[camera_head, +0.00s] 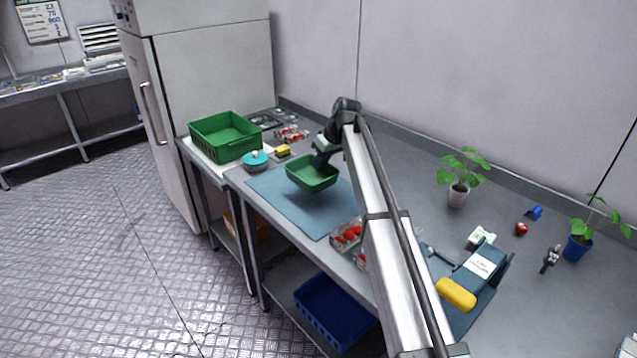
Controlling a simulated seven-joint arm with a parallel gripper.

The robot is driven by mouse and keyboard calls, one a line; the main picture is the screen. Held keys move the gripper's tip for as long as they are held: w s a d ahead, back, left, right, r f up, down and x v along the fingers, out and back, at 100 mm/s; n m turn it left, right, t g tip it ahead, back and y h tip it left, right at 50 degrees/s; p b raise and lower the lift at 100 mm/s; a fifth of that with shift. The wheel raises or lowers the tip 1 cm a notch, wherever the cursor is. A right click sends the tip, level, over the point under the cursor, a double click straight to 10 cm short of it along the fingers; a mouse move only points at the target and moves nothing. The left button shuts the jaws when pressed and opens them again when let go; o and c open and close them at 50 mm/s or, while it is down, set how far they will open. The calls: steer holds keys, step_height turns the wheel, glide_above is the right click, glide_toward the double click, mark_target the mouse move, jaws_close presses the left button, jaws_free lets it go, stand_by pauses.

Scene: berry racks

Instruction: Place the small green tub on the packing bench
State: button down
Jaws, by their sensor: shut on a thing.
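The small green tub (309,179) hangs in my gripper (322,160) over the blue mat (290,204) on the packing bench (404,190). The tub looks upright and empty. A dark shadow lies on the mat under it, and it seems to be a little above the mat. My gripper is shut on the tub's far rim; the fingertips are small and partly hidden by the wrist.
A larger green crate (226,152) stands at the left end. A teal round container (255,163) and a yellow item (283,151) sit left of the mat. Berry punnets (346,234) lie at the mat's right edge. Potted plants (457,196) stand further right.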

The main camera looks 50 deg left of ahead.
mark_target(321, 180)
steer(key=shift+f, duration=3.4)
steer(key=shift+f, duration=0.15)
steer(key=c, duration=1.3)
jaws_free()
steer(key=v, duration=1.2)
